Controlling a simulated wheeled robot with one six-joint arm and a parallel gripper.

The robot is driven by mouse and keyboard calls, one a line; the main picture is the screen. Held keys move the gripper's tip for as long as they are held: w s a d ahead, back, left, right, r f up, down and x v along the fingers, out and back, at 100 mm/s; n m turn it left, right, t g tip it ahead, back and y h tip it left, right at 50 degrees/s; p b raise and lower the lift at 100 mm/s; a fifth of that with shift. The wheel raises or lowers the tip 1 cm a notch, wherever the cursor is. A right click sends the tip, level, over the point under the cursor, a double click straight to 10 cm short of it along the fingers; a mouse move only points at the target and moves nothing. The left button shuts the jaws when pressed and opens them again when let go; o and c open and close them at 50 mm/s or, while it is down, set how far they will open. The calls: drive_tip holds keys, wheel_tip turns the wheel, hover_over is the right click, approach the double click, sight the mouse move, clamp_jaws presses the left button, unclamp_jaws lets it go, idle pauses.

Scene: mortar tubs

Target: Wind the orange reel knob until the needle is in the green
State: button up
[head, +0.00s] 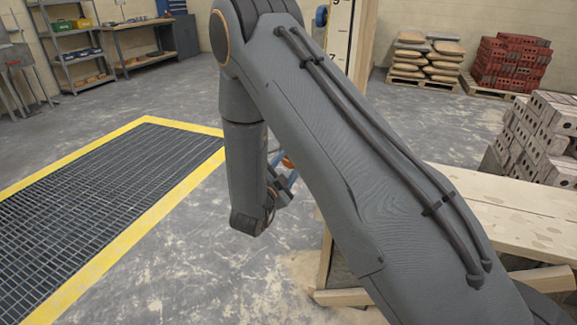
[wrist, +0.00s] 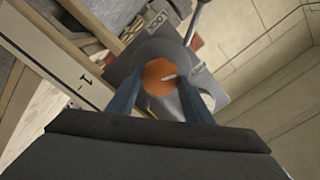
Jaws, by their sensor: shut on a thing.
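The orange reel knob (wrist: 160,77) shows in the wrist view, round with a pale mark on its face. It sits in front of a grey round reel housing (wrist: 150,50). My gripper (wrist: 160,90) has its two blue fingers on either side of the knob and is shut on it. A small plate with lettering stands above the housing. No needle or green zone can be made out. In the head view my arm hides most of the reel; a bit of orange shows beside my gripper (head: 285,177).
A pale board with black marks (wrist: 65,65) stands left of the reel in the wrist view. In the head view a wooden bench (head: 510,205) and brick stacks (head: 508,62) stand at right. A yellow-edged floor grate (head: 90,210) lies at left.

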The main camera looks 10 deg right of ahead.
drive_tip(key=shift+m, duration=0.6)
drive_tip(key=o, duration=1)
drive_tip(key=shift+o, duration=0.2)
drive_tip(key=shift+s, duration=0.1)
drive_tip(key=v, duration=0.7)
drive_tip(key=shift+s+a+b, duration=0.2)
drive_tip(key=shift+s+b, duration=0.1)
drive_tip(key=shift+b, duration=0.15)
